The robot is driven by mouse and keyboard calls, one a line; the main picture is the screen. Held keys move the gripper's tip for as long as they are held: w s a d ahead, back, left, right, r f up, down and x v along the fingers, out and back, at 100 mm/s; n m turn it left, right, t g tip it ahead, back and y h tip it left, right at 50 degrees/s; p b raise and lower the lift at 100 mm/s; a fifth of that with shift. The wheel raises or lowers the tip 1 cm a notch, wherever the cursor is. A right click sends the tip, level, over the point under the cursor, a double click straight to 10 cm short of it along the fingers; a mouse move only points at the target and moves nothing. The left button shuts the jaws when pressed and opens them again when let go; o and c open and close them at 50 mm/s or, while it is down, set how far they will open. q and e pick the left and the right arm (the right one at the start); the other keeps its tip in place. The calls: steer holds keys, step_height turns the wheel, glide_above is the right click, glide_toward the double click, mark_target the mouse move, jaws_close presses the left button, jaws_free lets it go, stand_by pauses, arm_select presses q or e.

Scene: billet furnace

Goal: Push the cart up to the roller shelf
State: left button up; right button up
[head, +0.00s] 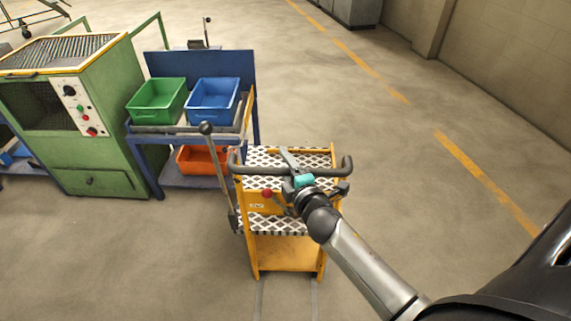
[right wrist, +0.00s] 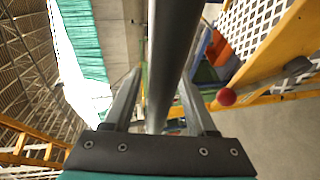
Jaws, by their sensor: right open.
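The yellow cart (head: 286,252) stands in the middle of the head view, with patterned decks and a dark handle bar (head: 240,169) across its near top. My right gripper (head: 297,179) is at the middle of this bar. In the right wrist view its open fingers (right wrist: 158,88) stand on either side of the bar (right wrist: 172,50); I cannot tell whether they touch it. A green machine (head: 98,150) with a slatted, roller-like top is at the left; I cannot tell whether this is the roller shelf. My left gripper is not in view.
A blue-framed bench (head: 160,160) with green (head: 157,101) and blue (head: 213,101) bins stands just behind and left of the cart. An orange bin (head: 197,160) sits below. A long lever (head: 218,175) rises at the cart's left side. The floor to the right is clear.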

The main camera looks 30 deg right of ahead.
steer(key=shift+c, duration=0.3)
jaws_close()
stand_by(1.0)
